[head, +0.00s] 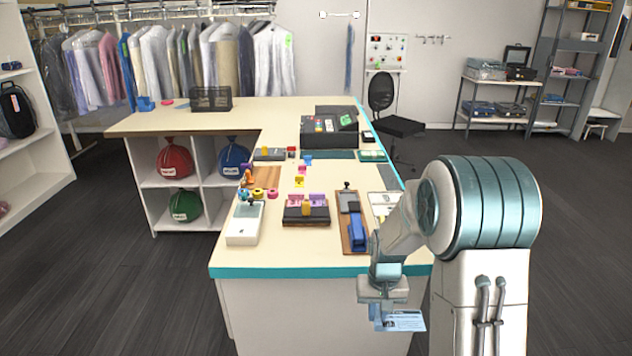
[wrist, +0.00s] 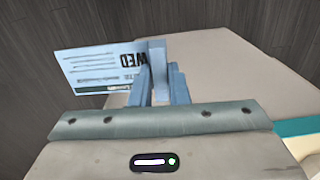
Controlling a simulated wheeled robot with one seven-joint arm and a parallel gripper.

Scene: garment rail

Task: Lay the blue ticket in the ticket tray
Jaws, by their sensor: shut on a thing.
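My gripper (head: 384,297) is shut on the blue ticket (head: 404,321) near the counter's front right corner. In the wrist view my gripper's fingers (wrist: 160,73) pinch the ticket (wrist: 98,70) at one edge. The ticket is pale blue with printed lines and dark lettering, and it sticks out to the left of the fingers. Several holders stand on the counter, and I cannot tell for sure which is the ticket tray. A dark tray (head: 306,217) with purple and yellow pieces stands near the front middle, apart from my gripper.
The cream counter (head: 280,256) has a teal front edge. A white device (head: 243,232) stands at its front left. A brown board with a blue stapler-like object (head: 357,233) lies at front right, beside papers (head: 384,205). A black case (head: 328,138) stands farther back.

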